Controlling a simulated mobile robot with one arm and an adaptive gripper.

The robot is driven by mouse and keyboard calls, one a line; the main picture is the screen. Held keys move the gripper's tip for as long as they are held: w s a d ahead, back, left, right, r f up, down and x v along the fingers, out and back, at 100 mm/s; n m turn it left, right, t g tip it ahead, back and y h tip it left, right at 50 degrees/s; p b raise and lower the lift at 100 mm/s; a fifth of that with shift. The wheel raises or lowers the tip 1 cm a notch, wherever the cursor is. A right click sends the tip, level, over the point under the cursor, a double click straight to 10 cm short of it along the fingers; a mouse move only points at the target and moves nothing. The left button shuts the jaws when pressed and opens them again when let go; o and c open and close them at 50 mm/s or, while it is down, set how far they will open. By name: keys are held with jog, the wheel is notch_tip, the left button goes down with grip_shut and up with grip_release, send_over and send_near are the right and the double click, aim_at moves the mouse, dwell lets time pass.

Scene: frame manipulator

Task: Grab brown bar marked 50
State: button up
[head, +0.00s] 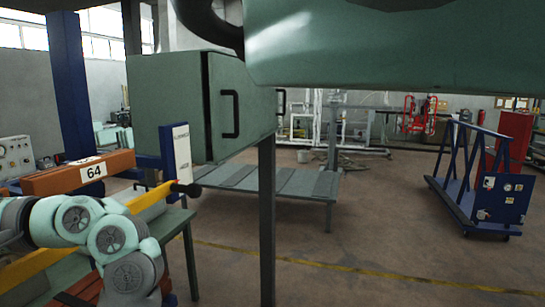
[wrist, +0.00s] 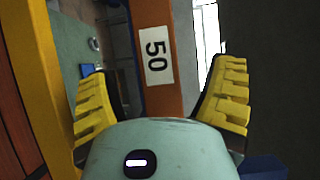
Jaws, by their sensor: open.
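The brown bar marked 50 (wrist: 160,98) runs up and down the middle of the wrist view, with its white number label turned sideways. My gripper (wrist: 160,68) is open, with one yellow ridged finger on each side of the bar. There are gaps between the fingers and the bar in the picture; how deep the bar sits between them I cannot tell. In the head view, a brown bar marked 64 (head: 80,174) lies at the left, behind my grey-green arm. The bar marked 50 cannot be made out in the head view, nor can my fingers.
A yellow beam (wrist: 50,90) runs close along the left finger. In the head view, a green cabinet (head: 175,105) and a slatted bench (head: 270,183) stand behind. A blue wheeled cart (head: 500,200) is at the right. The floor (head: 400,240) between is clear.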

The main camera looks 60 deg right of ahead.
jog(key=shift+p+x, duration=2.2)
jog(key=shift+p, duration=0.1)
jog(key=shift+w+a+f+p, duration=0.15)
jog(key=shift+w+a+p, duration=0.15)
jog(key=shift+w, duration=0.3)
jog(key=shift+c, duration=0.3)
jog(key=shift+d, duration=0.1)
jog(key=c, duration=1.3)
jog(key=shift+c, duration=0.2)
